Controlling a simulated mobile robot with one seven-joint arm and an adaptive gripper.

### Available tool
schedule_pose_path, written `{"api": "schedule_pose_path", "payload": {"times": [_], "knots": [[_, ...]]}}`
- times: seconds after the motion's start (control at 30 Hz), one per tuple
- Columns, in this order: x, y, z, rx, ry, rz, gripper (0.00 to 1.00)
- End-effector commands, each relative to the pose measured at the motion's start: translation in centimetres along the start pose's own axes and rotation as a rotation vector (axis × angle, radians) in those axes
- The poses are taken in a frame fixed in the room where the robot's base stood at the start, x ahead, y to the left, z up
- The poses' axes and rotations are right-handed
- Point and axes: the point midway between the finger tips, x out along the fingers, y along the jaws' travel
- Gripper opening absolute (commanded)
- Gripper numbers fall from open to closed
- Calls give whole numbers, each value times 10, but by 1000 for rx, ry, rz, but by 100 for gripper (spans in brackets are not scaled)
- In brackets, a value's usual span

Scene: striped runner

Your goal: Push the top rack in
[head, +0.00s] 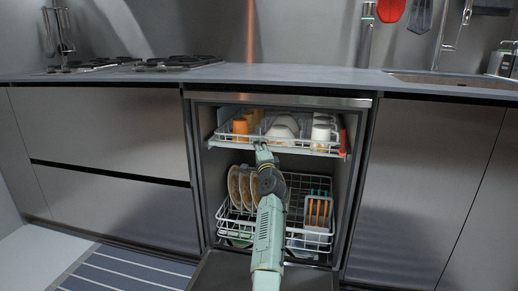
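The top rack (305,146) is a white wire rack in the open dishwasher (279,101). It holds orange cups, a pale bowl (284,127) and white mugs (322,132). Its front edge sits near the dishwasher's front opening; how far it sticks out is hard to tell. My gripper (262,147) is at the rack's front edge, left of its middle. It overlaps the rim in the picture, and I cannot tell whether it touches. The fingers are small and partly hidden, so their opening is unclear.
The lower rack (296,234) holds plates (243,188) and a cutlery basket (318,212). The dishwasher door (222,272) is folded down in front. Steel cabinets stand on both sides, under a grey counter (280,76). A striped runner (130,272) lies on the floor at left.

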Motion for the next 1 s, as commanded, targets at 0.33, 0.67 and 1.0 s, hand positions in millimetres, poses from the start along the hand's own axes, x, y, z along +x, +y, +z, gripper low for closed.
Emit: {"api": "schedule_pose_path", "payload": {"times": [0.33, 0.67, 1.0], "knots": [[0, 0, 0, 2, 1, 0, 24], [-25, 2, 1, 3, -1, -2, 24], [-85, 1, 0, 2, 1, -1, 24]]}}
